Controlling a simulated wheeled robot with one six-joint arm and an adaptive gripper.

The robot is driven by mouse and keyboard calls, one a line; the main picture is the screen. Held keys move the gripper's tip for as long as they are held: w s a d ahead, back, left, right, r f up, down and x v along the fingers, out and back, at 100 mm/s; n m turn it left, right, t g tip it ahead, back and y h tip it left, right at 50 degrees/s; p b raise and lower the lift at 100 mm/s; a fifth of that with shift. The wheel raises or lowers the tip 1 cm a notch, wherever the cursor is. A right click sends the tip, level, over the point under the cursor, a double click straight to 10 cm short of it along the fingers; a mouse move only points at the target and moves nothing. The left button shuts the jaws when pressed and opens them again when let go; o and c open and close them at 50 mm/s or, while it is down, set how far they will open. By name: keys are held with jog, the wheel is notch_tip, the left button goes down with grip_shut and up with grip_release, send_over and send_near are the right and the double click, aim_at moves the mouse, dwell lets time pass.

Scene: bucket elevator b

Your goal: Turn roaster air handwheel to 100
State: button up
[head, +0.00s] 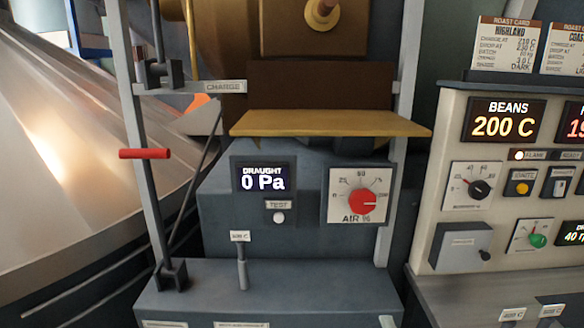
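The roaster air handwheel (362,202) is a round red knob on a white square plate (337,214) marked AIR %. Scale numbers run in an arc over its top, with 50 at the top. A small pale mark on the knob seems to point to the right side, but it is too small to read exactly against the scale. The plate is on the front of a blue-grey cabinet, below a yellow shelf. My gripper is not in view, and nothing covers the knob.
Left of the knob, a draught display (263,178) reads 0 Pa, above a TEST button (279,217). A yellow shelf (330,123) juts out above. A red-handled lever (145,153) stands left. A cream control panel (450,128) stands right, its display reading 200 C.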

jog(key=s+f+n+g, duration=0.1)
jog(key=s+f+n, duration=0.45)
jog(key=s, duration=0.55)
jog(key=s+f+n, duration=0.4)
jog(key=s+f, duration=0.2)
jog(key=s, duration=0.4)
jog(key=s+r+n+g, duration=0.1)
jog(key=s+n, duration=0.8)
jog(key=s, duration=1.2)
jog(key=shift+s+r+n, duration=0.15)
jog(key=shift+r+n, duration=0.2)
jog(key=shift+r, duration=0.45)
